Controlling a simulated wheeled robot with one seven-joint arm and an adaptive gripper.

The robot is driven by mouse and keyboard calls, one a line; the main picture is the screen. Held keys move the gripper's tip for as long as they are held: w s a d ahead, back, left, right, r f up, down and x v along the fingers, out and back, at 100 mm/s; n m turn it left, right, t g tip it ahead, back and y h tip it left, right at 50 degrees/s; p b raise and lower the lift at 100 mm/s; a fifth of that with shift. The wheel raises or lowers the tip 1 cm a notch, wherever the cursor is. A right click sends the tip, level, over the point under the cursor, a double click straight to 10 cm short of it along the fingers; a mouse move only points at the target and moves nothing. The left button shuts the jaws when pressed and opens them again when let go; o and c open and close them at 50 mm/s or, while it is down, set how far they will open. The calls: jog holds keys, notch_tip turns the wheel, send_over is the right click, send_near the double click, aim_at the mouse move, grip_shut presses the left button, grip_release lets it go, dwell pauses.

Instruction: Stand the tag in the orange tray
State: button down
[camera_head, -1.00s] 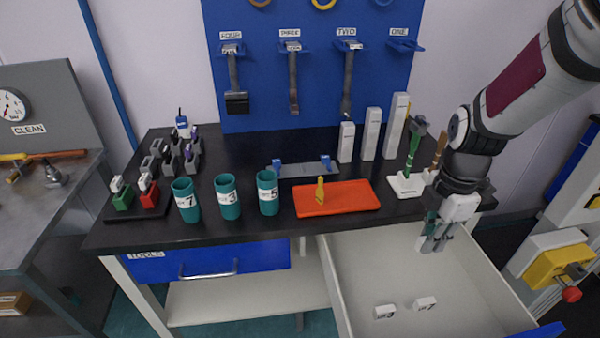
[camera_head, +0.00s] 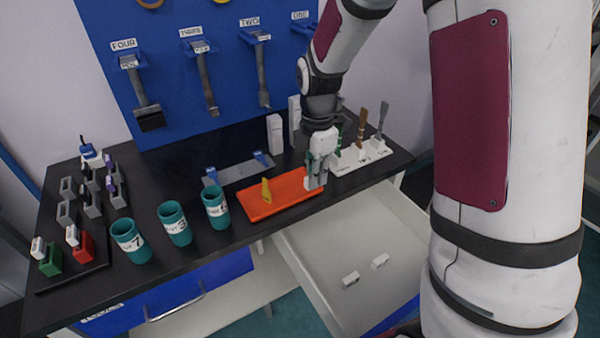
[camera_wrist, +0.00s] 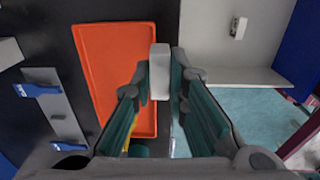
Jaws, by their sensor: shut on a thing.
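The orange tray (camera_head: 292,191) lies on the black bench; its flat floor also shows in the wrist view (camera_wrist: 112,60). A yellow piece (camera_head: 266,191) stands upright near its left end. My gripper (camera_head: 315,183) is over the tray's right end in the head view. In the wrist view my gripper (camera_wrist: 159,85) is shut on a small white tag (camera_wrist: 159,72) between its fingertips, beside the tray's edge. Any lettering on the held tag is hidden, and its height above the tray is hard to tell.
Two white tags (camera_head: 350,278) (camera_head: 380,261) lie in the open drawer (camera_head: 330,245). Teal cups (camera_head: 216,208) stand left of the tray. A grey plate with blue ends (camera_head: 238,173) lies behind it. A white brush stand (camera_head: 362,157) is at the right.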

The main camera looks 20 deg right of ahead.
jog(key=w, duration=0.5)
jog(key=shift+w+a+f, duration=0.25)
jog(key=shift+a, duration=0.15)
jog(key=shift+f, duration=1.75)
jog(key=shift+f, duration=0.1)
jog(key=shift+f, duration=0.1)
jog(key=c, duration=1.6)
grip_release()
jog(key=shift+c, duration=0.2)
jog(key=shift+o, duration=0.3)
